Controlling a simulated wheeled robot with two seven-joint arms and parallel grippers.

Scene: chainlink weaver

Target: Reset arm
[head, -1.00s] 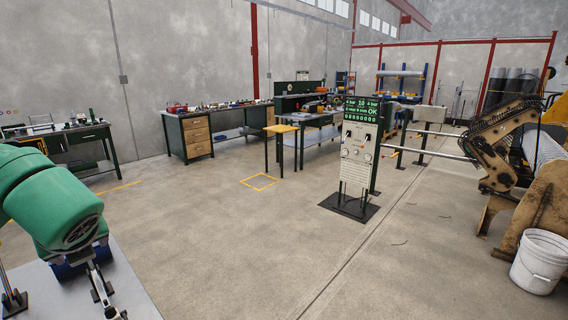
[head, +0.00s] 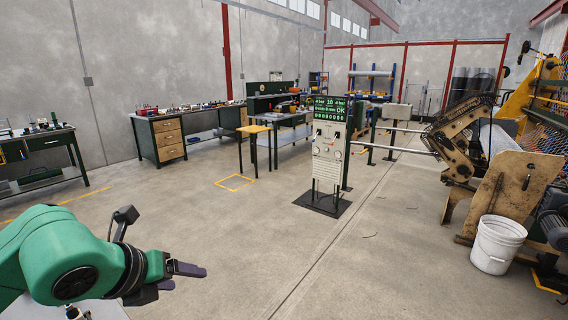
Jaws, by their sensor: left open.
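My left arm is green and comes in at the lower left of the head view. Its left gripper (head: 186,277) has dark purple-grey fingers that point right, over bare concrete floor. The fingers stand apart and nothing shows between them. A small dark camera-like part sticks up from the wrist. My right gripper is not in the picture.
A control panel (head: 328,151) with a green display stands ahead on a dark base plate. A rusty weaving machine (head: 518,186) and a white bucket (head: 497,245) are at the right. Workbenches (head: 186,134) line the back wall. The floor between is clear.

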